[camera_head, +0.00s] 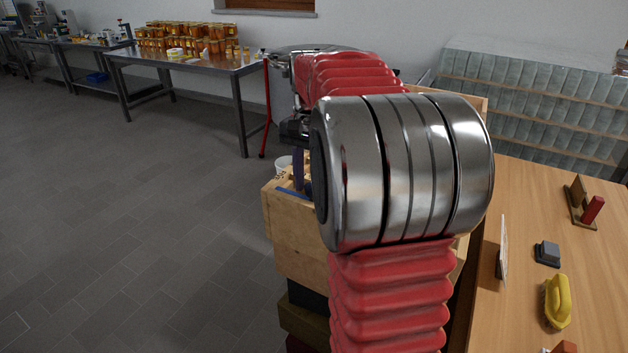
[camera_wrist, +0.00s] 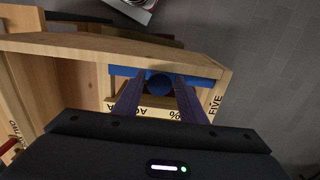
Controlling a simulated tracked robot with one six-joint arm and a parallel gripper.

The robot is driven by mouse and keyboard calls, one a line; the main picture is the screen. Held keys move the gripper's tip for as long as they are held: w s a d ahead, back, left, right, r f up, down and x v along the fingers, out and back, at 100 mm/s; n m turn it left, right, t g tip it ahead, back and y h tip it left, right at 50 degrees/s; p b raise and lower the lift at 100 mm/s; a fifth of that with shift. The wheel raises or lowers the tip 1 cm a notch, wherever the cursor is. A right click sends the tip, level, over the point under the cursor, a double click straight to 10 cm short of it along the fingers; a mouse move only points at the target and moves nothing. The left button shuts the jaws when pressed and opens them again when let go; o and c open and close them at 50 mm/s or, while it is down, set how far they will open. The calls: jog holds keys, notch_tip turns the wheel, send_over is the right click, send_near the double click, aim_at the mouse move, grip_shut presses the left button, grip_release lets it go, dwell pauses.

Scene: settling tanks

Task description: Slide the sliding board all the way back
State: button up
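A wooden box (camera_wrist: 90,43) with printed letters along its edges fills much of the wrist view. A blue strip (camera_wrist: 205,80), which looks like the sliding board, lies across its opening near one end. A dark blue round knob (camera_wrist: 160,84) sits at the middle of the strip. My gripper (camera_wrist: 161,80) has its two purple fingers on either side of the knob; I cannot tell whether they press on it. In the head view my arm hides most of the box (camera_head: 300,245), and a purple finger of my gripper (camera_head: 298,168) shows above its left end.
A wooden table (camera_head: 530,240) at right holds a yellow-handled brush (camera_head: 557,300), a grey block (camera_head: 547,253) and a red-handled item (camera_head: 592,209). A steel table (camera_head: 190,62) with amber jars stands at the back. The tiled floor at left is clear.

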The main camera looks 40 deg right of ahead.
jog(key=shift+o, duration=1.1)
jog(key=shift+w, duration=0.1)
jog(key=shift+r, duration=0.2)
notch_tip(320, 180, up, 13)
jog(key=shift+r, duration=0.1)
jog(key=shift+w+d, duration=0.1)
